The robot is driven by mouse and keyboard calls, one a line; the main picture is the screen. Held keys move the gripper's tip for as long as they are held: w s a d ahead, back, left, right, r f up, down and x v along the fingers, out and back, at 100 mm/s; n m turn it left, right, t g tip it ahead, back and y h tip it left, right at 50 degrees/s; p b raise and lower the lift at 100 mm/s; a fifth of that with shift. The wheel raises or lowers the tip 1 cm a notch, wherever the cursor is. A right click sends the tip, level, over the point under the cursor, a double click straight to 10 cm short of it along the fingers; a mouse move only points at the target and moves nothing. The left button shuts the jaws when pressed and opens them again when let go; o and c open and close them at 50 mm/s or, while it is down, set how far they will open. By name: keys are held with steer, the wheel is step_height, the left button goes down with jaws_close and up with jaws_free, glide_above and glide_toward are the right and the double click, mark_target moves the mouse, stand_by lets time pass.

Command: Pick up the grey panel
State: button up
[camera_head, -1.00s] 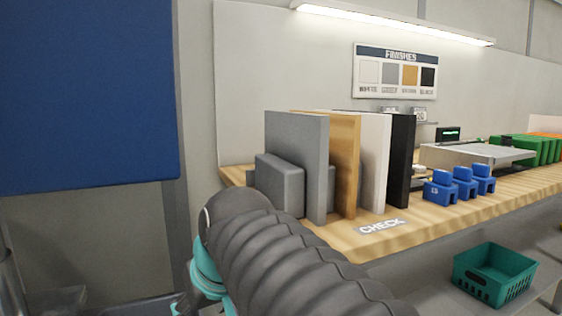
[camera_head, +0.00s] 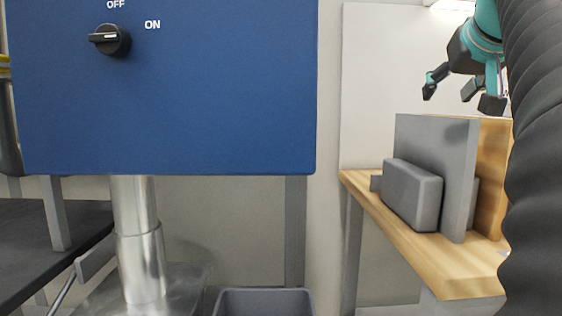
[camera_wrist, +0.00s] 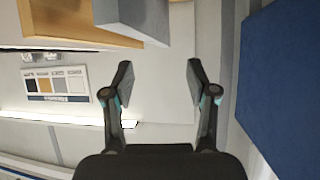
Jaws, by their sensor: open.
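The grey panel (camera_head: 458,150) stands upright at the left end of the wooden bench, in front of a wood-coloured panel (camera_head: 494,160). A smaller rounded grey block (camera_head: 410,193) stands against its near face. My gripper (camera_head: 462,92) is open and empty, pointing down, above and behind the top of the panels in the head view. In the wrist view, my gripper (camera_wrist: 160,75) has its fingers spread, with nothing between them. The grey panel's edge (camera_wrist: 132,20) shows at the top of that view, beyond the left finger and clear of it.
The wooden bench top (camera_head: 445,270) is bare in front of the panels. A blue box with an OFF/ON knob (camera_head: 160,100) stands at left on a metal column. A grey bin (camera_head: 265,303) is on the floor below. A finishes board (camera_wrist: 55,82) hangs on the wall.

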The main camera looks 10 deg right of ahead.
mark_target(428, 118)
steer(key=x, duration=0.3)
steer(key=d+x, duration=0.1)
steer(key=x, duration=0.3)
steer(key=shift+w+d, duration=0.15)
steer(key=shift+r+x, duration=0.2)
steer(key=shift+x, duration=2.7)
steer(key=shift+w, duration=0.15)
jaws_close()
steer(key=shift+r, duration=0.1)
